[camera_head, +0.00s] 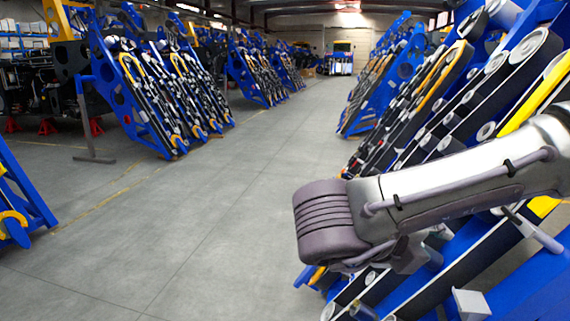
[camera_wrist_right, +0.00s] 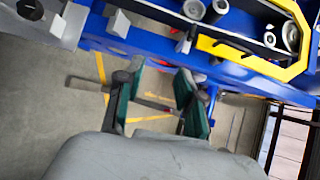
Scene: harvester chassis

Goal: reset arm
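My right arm (camera_head: 450,195) reaches in from the right in the head view, its grey rounded wrist end in front of the nearest blue chassis frame on the right. The fingers are mostly hidden behind the wrist there. In the right wrist view my right gripper (camera_wrist_right: 158,98) shows two fingers with dark green pads standing apart, with nothing between them but the floor beyond. It is open and empty. A blue chassis part (camera_wrist_right: 240,72) with a yellow-edged piece (camera_wrist_right: 255,60) lies beyond the fingers. My left gripper is in neither view.
Tilted blue chassis frames with rollers and belts line the right (camera_head: 385,80) and left (camera_head: 135,95) of a grey aisle (camera_head: 200,200). A blue stand (camera_head: 20,200) is at the left edge. The aisle floor is clear.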

